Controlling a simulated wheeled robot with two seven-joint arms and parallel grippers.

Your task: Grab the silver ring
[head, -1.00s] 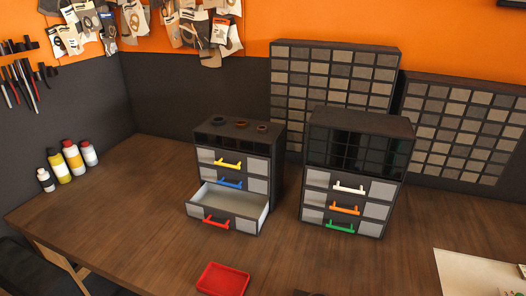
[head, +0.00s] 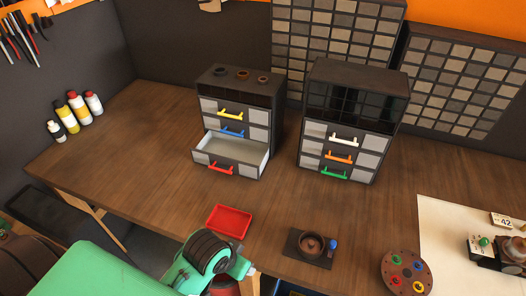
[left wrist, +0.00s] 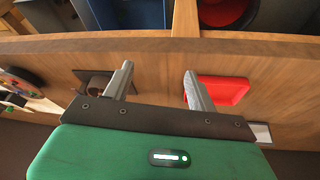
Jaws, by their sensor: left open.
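No ring that I can clearly tell as silver shows. My right gripper is not in view.
A red tray (head: 229,221) lies near the table's front edge. A dark square base with a round cup (head: 312,244) and a brown disc (head: 406,272) stand right of it. A second drawer cabinet (head: 352,120) stands right of the first. The table's left middle is clear.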

